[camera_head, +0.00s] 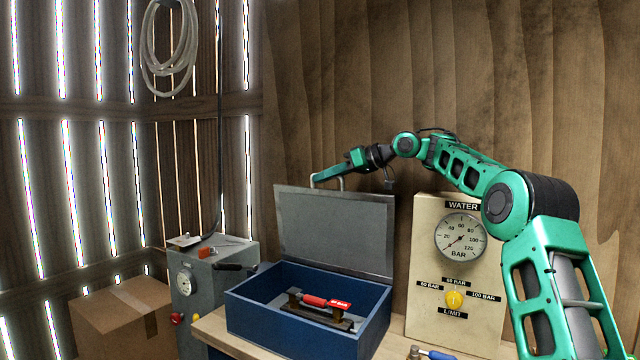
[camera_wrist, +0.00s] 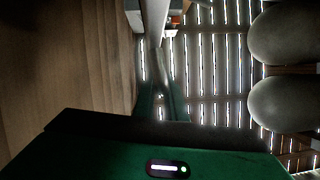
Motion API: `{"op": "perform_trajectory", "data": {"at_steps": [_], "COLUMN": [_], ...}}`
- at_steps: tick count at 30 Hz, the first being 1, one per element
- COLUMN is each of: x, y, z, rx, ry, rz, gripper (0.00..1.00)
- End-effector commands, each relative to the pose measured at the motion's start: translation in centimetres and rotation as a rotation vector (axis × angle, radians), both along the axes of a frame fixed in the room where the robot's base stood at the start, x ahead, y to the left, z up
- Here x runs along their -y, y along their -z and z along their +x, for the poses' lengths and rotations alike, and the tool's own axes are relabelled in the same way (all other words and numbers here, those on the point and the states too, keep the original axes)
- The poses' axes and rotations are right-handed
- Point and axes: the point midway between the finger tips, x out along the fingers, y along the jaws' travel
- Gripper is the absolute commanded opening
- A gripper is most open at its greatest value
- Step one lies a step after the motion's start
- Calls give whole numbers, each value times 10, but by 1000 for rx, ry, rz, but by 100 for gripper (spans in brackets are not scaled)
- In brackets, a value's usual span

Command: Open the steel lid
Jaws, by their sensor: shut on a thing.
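The steel lid (camera_head: 334,232) is a grey metal plate. It stands raised, nearly upright, at the back of the blue box (camera_head: 262,317) in the head view. Its handle (camera_head: 313,182) is at the lid's top edge. My gripper (camera_head: 328,174) is shut on this handle, reaching in from the upper right. The fingertips are small in the head view and partly merge with the handle. The wrist view is dark, and the grip is not clear there.
A red-handled tool (camera_head: 327,302) lies inside the open box. A cream water gauge panel (camera_head: 455,290) stands to the right. A grey machine (camera_head: 212,290) and a cardboard box (camera_head: 120,318) are to the left. A wooden wall is close behind.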

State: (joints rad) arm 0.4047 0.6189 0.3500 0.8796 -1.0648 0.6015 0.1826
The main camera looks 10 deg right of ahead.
Motion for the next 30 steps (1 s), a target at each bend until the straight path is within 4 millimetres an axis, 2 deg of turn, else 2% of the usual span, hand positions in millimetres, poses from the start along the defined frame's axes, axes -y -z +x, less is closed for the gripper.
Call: {"op": "perform_trajectory", "data": {"at_steps": [11,12,13,14,23,30], "x": [0,0,0,-1,1,22], "y": [1,1,1,1,0,-11], "z": [0,0,0,0,0,-14], "rx": [-3,-3,-3,-3,-1,-1], "ry": [0,0,0,0,0,3], "rz": [-1,-1,-1,0,0,0], "gripper": [0,20,28,29,29,29]}}
